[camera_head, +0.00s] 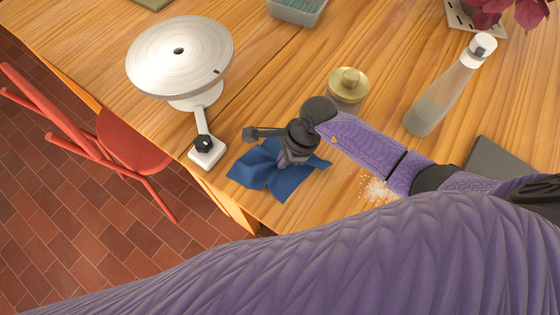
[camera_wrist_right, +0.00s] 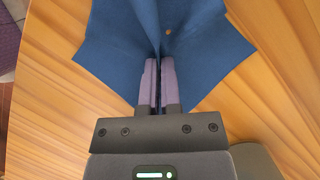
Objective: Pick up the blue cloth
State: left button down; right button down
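The blue cloth (camera_head: 286,184) lies crumpled on the wooden table by its near edge. My right gripper (camera_head: 287,160) is directly over it, pointing down, with its fingers at the cloth. In the right wrist view the two purple fingers (camera_wrist_right: 160,65) are almost together, with a thin strip of blue between them. There the cloth (camera_wrist_right: 112,42) gathers into a fold running to the fingertips, and its outer parts spread over the wood. The gripper is shut on that fold. I cannot tell whether any of the cloth is clear of the table. My left gripper is not in view.
A white pottery wheel (camera_head: 180,58) with a small pedal-like block (camera_head: 207,152) stands left of the cloth. A brass pot (camera_head: 348,86), a clear bottle (camera_head: 446,95) and pale crumbs (camera_head: 376,191) are to the right. A red chair (camera_head: 130,142) stands beyond the table's left edge.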

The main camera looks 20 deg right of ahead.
jog(key=shift+s+f, duration=0.1)
notch_tip(320, 180, up, 12)
jog(key=p, duration=1)
